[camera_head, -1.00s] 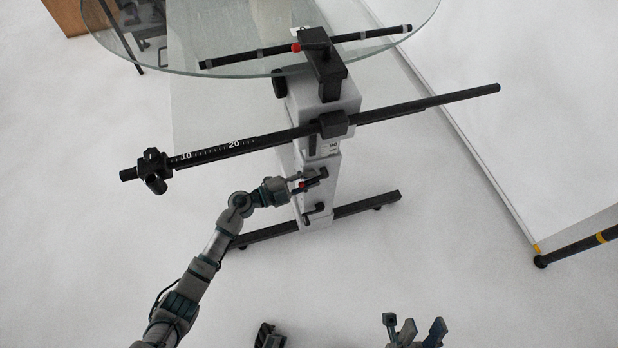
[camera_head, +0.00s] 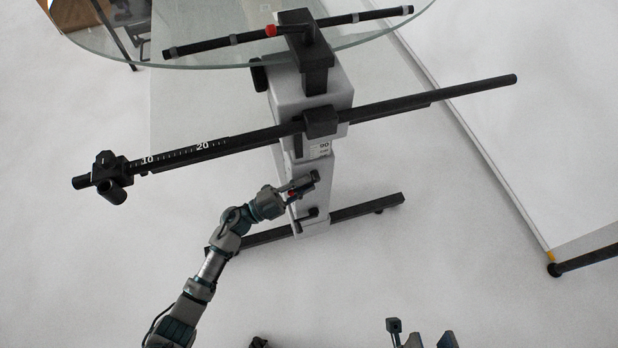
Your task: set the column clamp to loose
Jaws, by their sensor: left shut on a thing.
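The turntable's pale column (camera_head: 313,170) stands in the centre, upright on a black foot. A second black lever (camera_head: 307,217) sits lower on the column, below the gripper. My right gripper (camera_head: 420,334) shows at the bottom edge, partly cut off, with its fingers spread and empty, far from the column.
A long black bar (camera_head: 412,107) with a scale crosses the column above my left gripper, with a knobbed clamp (camera_head: 104,178) at its left end. A round glass top (camera_head: 150,50) lies above. The black foot (camera_head: 365,208) spreads at floor level.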

